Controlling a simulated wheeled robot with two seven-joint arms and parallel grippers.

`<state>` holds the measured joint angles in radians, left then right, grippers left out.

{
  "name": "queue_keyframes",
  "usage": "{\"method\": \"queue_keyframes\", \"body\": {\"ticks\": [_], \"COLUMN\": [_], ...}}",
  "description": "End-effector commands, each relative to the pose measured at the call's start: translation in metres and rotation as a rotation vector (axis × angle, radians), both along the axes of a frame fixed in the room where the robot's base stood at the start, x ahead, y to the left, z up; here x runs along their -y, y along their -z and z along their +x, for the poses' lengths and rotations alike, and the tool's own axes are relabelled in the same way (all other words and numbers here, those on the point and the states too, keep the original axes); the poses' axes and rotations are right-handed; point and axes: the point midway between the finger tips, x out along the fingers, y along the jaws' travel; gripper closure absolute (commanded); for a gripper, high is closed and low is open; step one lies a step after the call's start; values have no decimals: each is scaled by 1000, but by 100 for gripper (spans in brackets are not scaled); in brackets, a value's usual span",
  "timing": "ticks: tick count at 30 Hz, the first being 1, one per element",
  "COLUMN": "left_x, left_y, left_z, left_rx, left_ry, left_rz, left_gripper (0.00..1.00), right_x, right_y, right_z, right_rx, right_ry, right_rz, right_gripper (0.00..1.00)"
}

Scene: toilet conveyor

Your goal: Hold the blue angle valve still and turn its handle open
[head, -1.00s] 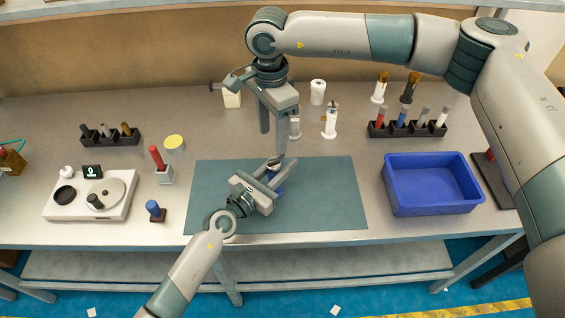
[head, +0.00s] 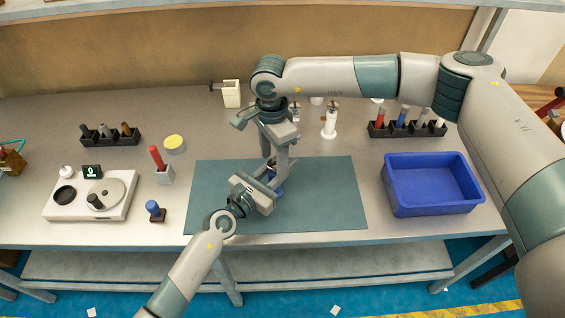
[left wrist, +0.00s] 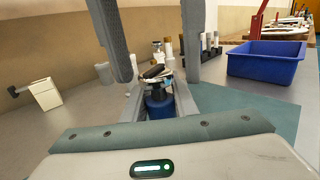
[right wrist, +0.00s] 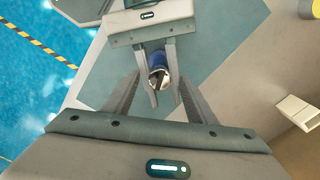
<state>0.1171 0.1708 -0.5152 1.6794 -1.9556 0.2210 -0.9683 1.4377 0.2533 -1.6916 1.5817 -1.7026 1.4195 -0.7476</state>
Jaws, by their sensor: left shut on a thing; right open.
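The blue angle valve (left wrist: 160,108) stands upright at the mat's middle, with a metal top and a dark handle (left wrist: 154,71). In the head view the grippers mostly hide it; a bit of blue (head: 279,192) shows. My left gripper (head: 272,180) is shut on the valve's blue body, one finger on each side, as the right wrist view shows from above (right wrist: 158,62). My right gripper (head: 276,168) points down over the valve, open. Its fingers (left wrist: 152,72) stand apart on either side of the handle, and I see no contact.
A blue bin (head: 432,186) stands right of the green mat (head: 330,195). A rack of several coloured pieces (head: 405,129) and a white stand (head: 330,121) are behind. A white scale-like device (head: 118,205) and a blue-topped piece (head: 155,211) are at left. The mat's right part is clear.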

Motion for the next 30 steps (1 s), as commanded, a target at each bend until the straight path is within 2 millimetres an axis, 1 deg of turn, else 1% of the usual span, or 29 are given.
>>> {"method": "queue_keyframes", "body": {"ticks": [11, 14, 21, 30], "left_x": [0, 0, 0, 0], "left_y": [0, 0, 0, 0], "left_z": [0, 0, 0, 0], "left_rx": [0, 0, 0, 0], "left_ry": [0, 0, 0, 0], "left_rz": [0, 0, 0, 0], "left_gripper": [100, 100, 100, 100], "right_x": [0, 0, 0, 0], "right_y": [1, 1, 0, 0], "right_z": [0, 0, 0, 0], "right_rx": [0, 0, 0, 0], "right_ry": [4, 40, 199, 219], "right_rz": [0, 0, 1, 1], "right_gripper": [49, 49, 49, 49]}}
